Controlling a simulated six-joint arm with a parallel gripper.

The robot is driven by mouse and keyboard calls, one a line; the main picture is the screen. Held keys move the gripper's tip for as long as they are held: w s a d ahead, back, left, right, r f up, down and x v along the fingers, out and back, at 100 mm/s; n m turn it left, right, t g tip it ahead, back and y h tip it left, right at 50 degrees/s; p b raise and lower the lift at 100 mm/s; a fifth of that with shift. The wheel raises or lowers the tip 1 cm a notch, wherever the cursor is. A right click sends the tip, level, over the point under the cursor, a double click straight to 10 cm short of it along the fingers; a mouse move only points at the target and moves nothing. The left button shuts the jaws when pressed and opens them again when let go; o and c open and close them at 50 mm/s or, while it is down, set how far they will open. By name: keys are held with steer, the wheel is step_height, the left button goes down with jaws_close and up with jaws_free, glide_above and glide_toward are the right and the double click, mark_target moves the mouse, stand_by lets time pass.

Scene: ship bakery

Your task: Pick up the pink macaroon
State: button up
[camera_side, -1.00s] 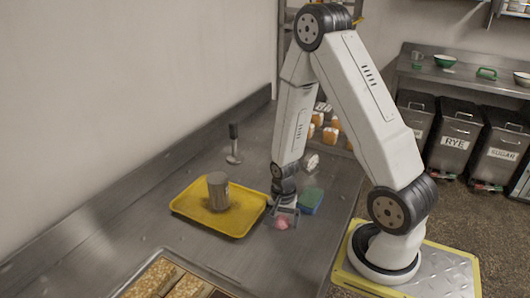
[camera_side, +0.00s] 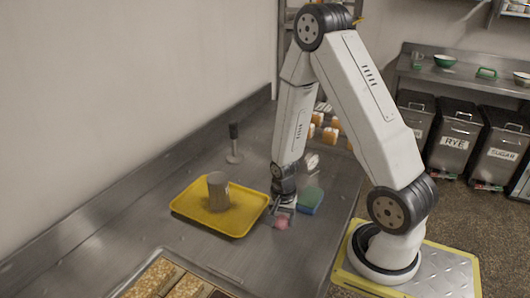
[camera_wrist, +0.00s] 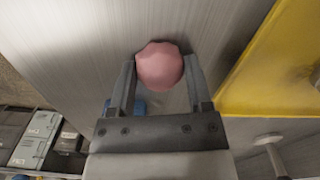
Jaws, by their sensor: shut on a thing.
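The pink macaroon (camera_side: 282,224) is at the tips of my gripper (camera_side: 282,216), just right of the yellow tray in the side view. In the wrist view the pink macaroon (camera_wrist: 160,66) sits between the two fingers of my gripper (camera_wrist: 160,80), which are shut on it. It is at or close above the steel counter; I cannot tell whether it touches it.
The yellow tray (camera_side: 238,228) bears a grey metal cup (camera_side: 218,191). A blue and green sponge (camera_side: 310,201) lies close right of my gripper. A dark-handled utensil (camera_side: 234,143) stands farther back. A pan of baked goods (camera_side: 187,288) is at the front. Bare counter lies between.

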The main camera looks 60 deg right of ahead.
mark_target(282, 216)
steer(key=shift+r, duration=0.2)
steer(key=shift+r, duration=4.8)
